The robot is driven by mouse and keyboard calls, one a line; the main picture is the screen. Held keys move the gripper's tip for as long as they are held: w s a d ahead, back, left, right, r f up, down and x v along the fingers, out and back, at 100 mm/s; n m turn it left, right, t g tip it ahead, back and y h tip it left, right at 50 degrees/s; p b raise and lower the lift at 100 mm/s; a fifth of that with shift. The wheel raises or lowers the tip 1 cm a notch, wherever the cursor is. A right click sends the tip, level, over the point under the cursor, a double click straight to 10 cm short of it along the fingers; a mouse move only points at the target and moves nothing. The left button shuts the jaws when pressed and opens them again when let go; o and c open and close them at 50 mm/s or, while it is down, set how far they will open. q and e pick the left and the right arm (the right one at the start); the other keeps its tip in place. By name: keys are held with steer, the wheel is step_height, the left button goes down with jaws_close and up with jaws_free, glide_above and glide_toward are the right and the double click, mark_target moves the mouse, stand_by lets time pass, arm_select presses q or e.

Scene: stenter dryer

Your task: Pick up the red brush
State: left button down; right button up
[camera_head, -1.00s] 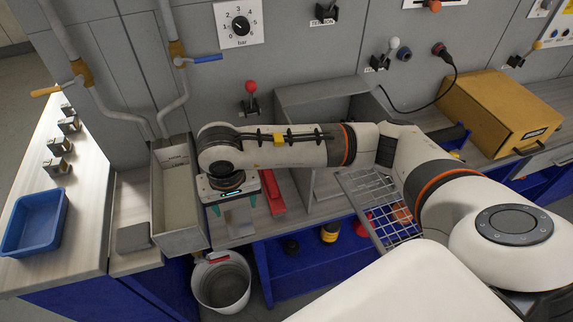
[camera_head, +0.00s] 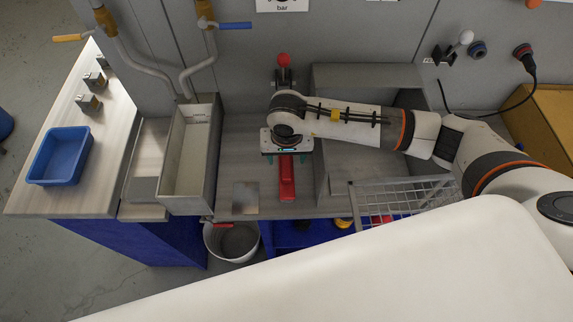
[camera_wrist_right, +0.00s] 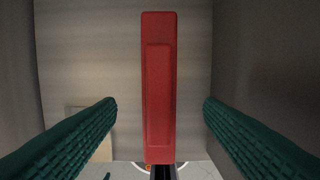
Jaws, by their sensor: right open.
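The red brush (camera_head: 287,178) lies on the grey worktop, its long side pointing away from me, between the grey trough and the open grey box. In the right wrist view the red brush (camera_wrist_right: 159,85) is centred between two green fingers, with a gap on each side. My right gripper (camera_head: 286,158) is above the brush and points down. It is open and empty, and its fingers (camera_wrist_right: 160,110) are apart from the brush. My left gripper is not in view.
A grey trough (camera_head: 163,205) stands left of the brush, and a grey box (camera_head: 322,150) stands close on its right. A wire rack (camera_head: 362,205) is further right. A red-knobbed lever (camera_head: 284,62) rises behind. A blue tray (camera_head: 32,180) sits far left.

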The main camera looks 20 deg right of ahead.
mark_target(286, 163)
steer(key=f, duration=0.1)
steer(key=f+p, duration=0.2)
steer(key=f, duration=0.1)
steer(key=shift+w+f, duration=0.1)
steer(key=shift+w, duration=0.25)
steer(key=shift+f+p, duration=0.25)
steer(key=shift+p, duration=0.05)
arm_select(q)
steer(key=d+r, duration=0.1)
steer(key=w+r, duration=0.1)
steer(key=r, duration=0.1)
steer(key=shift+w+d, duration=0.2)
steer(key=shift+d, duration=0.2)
arm_select(e)
steer(key=shift+w+d+f, duration=0.1)
steer(key=shift+f, duration=0.1)
steer(key=shift+c, duration=0.2)
